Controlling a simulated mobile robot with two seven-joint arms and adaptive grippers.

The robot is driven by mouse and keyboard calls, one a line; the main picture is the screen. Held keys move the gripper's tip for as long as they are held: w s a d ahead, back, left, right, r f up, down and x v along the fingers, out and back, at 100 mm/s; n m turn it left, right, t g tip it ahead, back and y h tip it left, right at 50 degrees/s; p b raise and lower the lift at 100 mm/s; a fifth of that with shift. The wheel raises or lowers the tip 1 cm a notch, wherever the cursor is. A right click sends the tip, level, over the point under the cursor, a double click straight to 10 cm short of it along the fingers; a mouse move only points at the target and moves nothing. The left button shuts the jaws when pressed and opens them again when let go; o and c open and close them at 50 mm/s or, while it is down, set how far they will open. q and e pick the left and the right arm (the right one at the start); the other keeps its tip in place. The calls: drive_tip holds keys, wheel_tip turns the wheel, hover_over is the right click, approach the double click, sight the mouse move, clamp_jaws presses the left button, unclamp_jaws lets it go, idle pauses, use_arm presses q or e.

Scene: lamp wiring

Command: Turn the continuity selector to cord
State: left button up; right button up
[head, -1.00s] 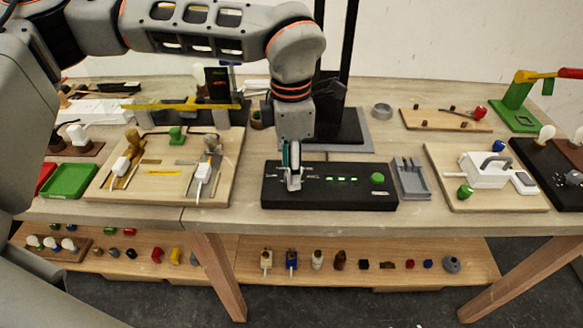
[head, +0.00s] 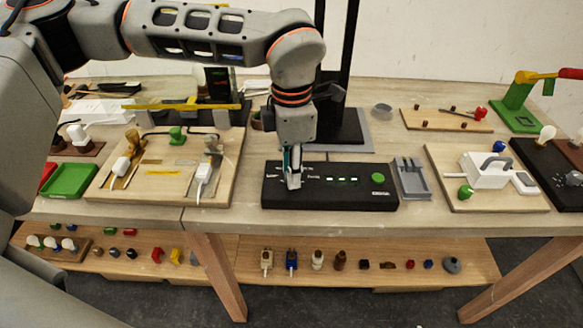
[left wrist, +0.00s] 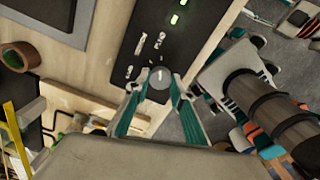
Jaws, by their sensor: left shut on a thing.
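The black continuity box (head: 340,196) lies on the table in front of me, with lit green lamps and a round green button (head: 378,178) at its right. My left gripper (head: 292,181) points down over the left part of the box. In the left wrist view the grey selector knob (left wrist: 159,85) has a white pointer mark, and the left gripper (left wrist: 155,95) has its two teal fingers closed on either side of it. White lettering shows beside the knob, too small to read surely. In the head view the fingers hide the knob.
A wooden board (head: 225,183) with white plugs stands left of the box. A grey tray (head: 411,180) sits close to its right. A black post on a dark base (head: 338,128) stands behind it. A green tray (head: 69,181) lies farther left.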

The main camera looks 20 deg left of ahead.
use_arm(q)
drive_tip(key=n, duration=0.4)
drive_tip(key=shift+n, duration=0.4)
drive_tip(key=n, duration=0.3)
drive_tip(key=shift+n, duration=0.3)
drive_tip(key=n, duration=0.4)
drive_tip(key=shift+n+b, duration=0.3)
drive_tip(key=shift+d+n, duration=0.1)
drive_tip(key=shift+n, duration=1.9)
drive_tip(key=o, duration=1.1)
